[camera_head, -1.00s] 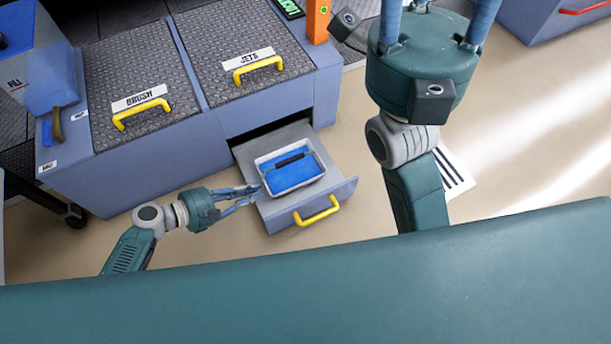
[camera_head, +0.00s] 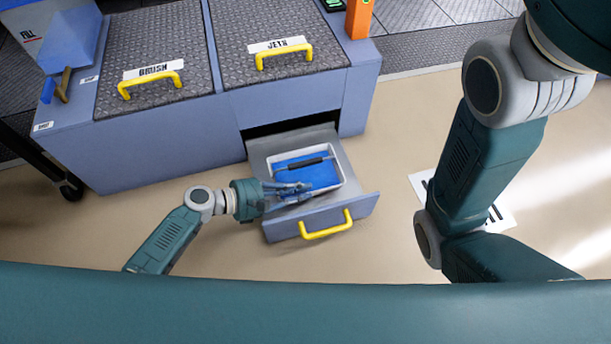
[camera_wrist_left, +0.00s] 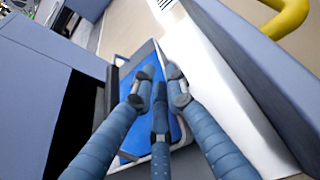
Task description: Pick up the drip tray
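The drip tray (camera_head: 341,172) is a shallow white tray with a blue inside and a dark bar across it. It sits in the pulled-out drawer (camera_head: 362,207) and also shows in the left wrist view (camera_wrist_left: 126,75). My left gripper (camera_head: 306,192) is at the tray's near left part, its blue fingers over the rim. In the left wrist view its fingertips (camera_wrist_left: 160,82) are slightly apart over the blue inside and near one rim. Contact with the rim cannot be told. My right gripper's fingers are out of view.
The blue-grey machine (camera_head: 290,105) stands behind the drawer, with BRUSH and JETS lids bearing yellow handles. The drawer's yellow handle (camera_head: 327,226) sticks out in front. A striped sheet (camera_head: 420,185) lies on the floor at right. Floor in front is clear.

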